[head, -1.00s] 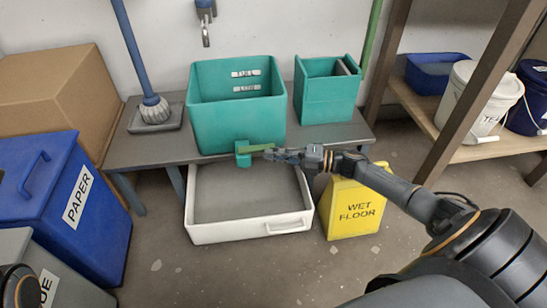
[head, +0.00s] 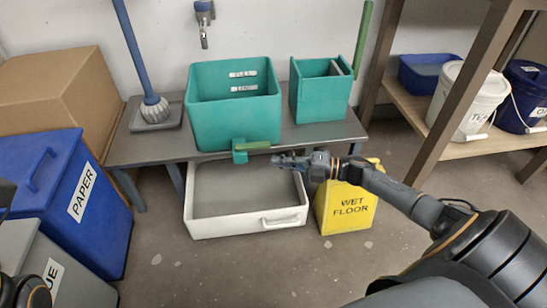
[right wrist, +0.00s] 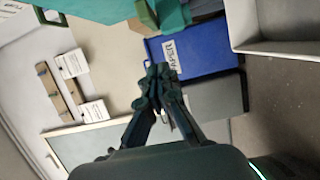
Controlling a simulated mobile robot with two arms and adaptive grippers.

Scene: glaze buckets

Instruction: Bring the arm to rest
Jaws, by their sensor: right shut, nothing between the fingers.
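My right gripper (head: 277,161) is shut and empty. It hangs in the air in front of the bench, just to the right of the green handle (head: 258,146) of the teal bin's tap and apart from it. In the right wrist view the two fingers (right wrist: 158,72) meet at their tips with nothing between them. The large teal bin (head: 235,125) stands upright on the grey bench (head: 150,150). Only dark parts of my left arm show at the left edge of the head view; its gripper is not visible.
A white tray (head: 247,226) lies under the tap, and a yellow wet floor sign (head: 347,208) stands close below my right arm. A smaller teal bin (head: 322,98) is on the bench. A blue paper bin (head: 50,190) is at left. Shelves with buckets (head: 468,95) are at right.

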